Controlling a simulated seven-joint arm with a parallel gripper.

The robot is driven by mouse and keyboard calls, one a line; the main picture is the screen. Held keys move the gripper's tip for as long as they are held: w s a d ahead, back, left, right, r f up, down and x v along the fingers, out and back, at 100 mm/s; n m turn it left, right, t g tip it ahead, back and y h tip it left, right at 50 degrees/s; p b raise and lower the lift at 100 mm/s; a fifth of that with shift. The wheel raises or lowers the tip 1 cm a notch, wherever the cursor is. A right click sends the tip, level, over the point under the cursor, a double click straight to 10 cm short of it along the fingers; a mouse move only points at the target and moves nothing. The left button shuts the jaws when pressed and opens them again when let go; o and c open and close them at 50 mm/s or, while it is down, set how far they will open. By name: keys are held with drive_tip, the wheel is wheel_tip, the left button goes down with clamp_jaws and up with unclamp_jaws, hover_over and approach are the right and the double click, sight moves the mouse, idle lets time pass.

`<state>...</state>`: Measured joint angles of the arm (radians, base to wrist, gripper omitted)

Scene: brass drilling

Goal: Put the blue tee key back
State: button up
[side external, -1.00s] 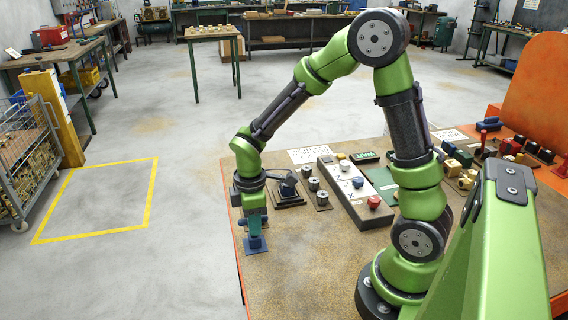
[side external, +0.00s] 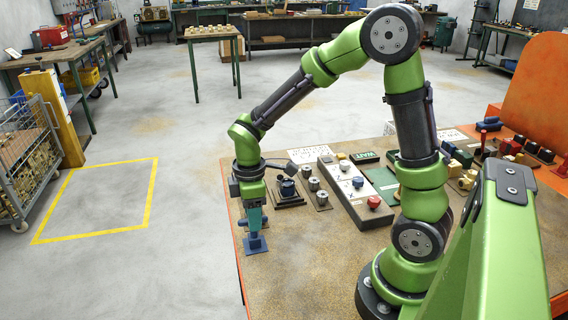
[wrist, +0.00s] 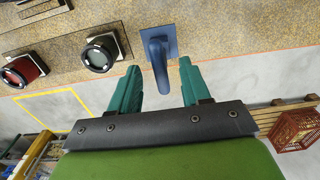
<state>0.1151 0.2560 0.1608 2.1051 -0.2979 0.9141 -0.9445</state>
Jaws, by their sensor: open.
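The blue tee key (side external: 255,228) stands upright on a square blue base plate (side external: 257,246) near the table's left edge. My gripper (side external: 252,208) is directly over it with teal fingers pointing down. In the wrist view the blue key (wrist: 156,52) shows with its square plate behind it. My gripper's fingers (wrist: 159,82) are spread apart there, with the key's near end in line with the gap between them and clear space on both sides. The gripper is open and holds nothing. Whether a finger touches the key in depth I cannot tell.
A dark fixture (side external: 287,192) and small metal cylinders on plates (side external: 315,184) stand just right of my gripper. Beyond is a pale panel with blue and red knobs (side external: 374,201). The front table top (side external: 310,260) is clear. The table's left edge is close.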

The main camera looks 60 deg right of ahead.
wheel_tip(320, 180, up, 8)
drive_tip(key=s+a+r+m+t+y, duration=0.2)
drive_tip(key=s+r+m+t, duration=0.5)
drive_tip(key=s+m, duration=0.3)
drive_tip(key=r+m, duration=0.1)
drive_tip(key=m, duration=0.2)
drive_tip(key=shift+s+a+r, duration=0.15)
drive_tip(key=shift+s+r, duration=0.15)
drive_tip(key=shift+s, duration=0.05)
